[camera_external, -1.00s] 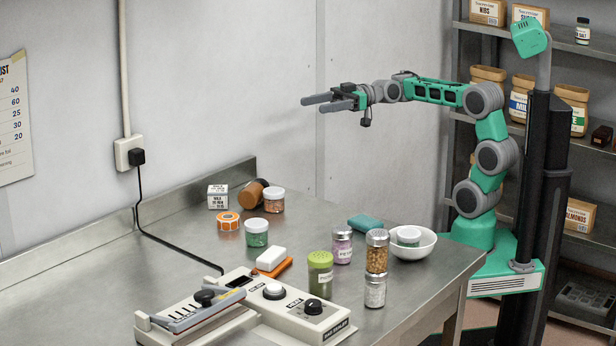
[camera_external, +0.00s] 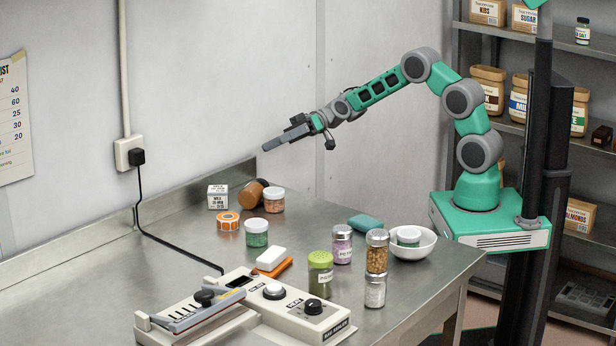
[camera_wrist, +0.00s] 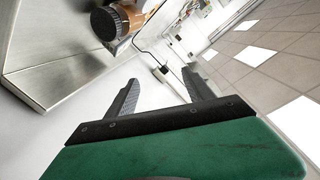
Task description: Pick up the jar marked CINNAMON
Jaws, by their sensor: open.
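No label reading CINNAMON can be made out. A brown jar (camera_external: 252,193) lies tipped on the steel table near the back wall; it also shows at the top of the wrist view (camera_wrist: 132,16), with a dark ridged lid.
A small box (camera_external: 218,197) and an orange tape roll (camera_external: 228,221) stand near the tipped jar. A bowl (camera_external: 425,246) holds another jar (camera_external: 408,236). The wall stands close behind.

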